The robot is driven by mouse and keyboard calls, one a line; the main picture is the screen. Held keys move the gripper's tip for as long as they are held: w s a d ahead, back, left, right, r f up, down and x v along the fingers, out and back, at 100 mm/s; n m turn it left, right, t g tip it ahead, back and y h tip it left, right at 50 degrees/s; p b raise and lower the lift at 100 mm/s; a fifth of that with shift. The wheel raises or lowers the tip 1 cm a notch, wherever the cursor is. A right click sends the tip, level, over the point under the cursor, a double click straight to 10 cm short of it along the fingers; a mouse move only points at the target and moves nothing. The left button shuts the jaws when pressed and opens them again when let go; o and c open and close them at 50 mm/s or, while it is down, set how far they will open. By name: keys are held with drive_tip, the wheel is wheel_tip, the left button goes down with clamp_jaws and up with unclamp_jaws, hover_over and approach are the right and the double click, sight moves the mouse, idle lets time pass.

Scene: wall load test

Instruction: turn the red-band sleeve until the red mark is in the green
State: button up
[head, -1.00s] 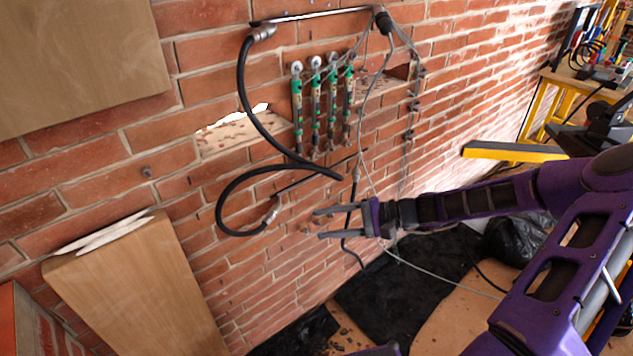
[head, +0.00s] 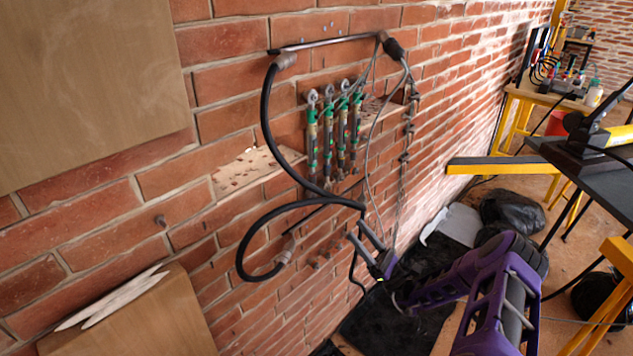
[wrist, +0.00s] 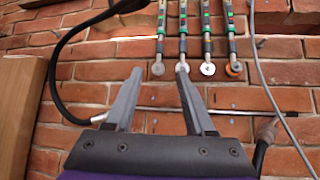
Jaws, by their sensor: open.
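Several slim upright rods (head: 326,135) with green and pale bands are fixed side by side on the brick wall in the head view. The rods also show at the top of the wrist view (wrist: 208,46), each with a round end. The rightmost round end (wrist: 235,69) there has an orange ring. I cannot tell which sleeve carries the red band, and the red mark and green zone are too small to read. My gripper (head: 357,230) is open and empty, below and right of the rods in the head view. In the wrist view its fingers (wrist: 159,72) point up towards the round ends.
A black hose (head: 262,120) loops beside the rods from a metal bar (head: 325,43). Thin cables hang to their right. A wooden panel (head: 80,80) covers the wall at left. A yellow-edged beam (head: 505,165) and a dark table stand at right.

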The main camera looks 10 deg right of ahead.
sight(312, 178)
drive_tip(key=x, duration=1.7)
drive_tip(key=shift+a, duration=0.1)
clamp_jaws()
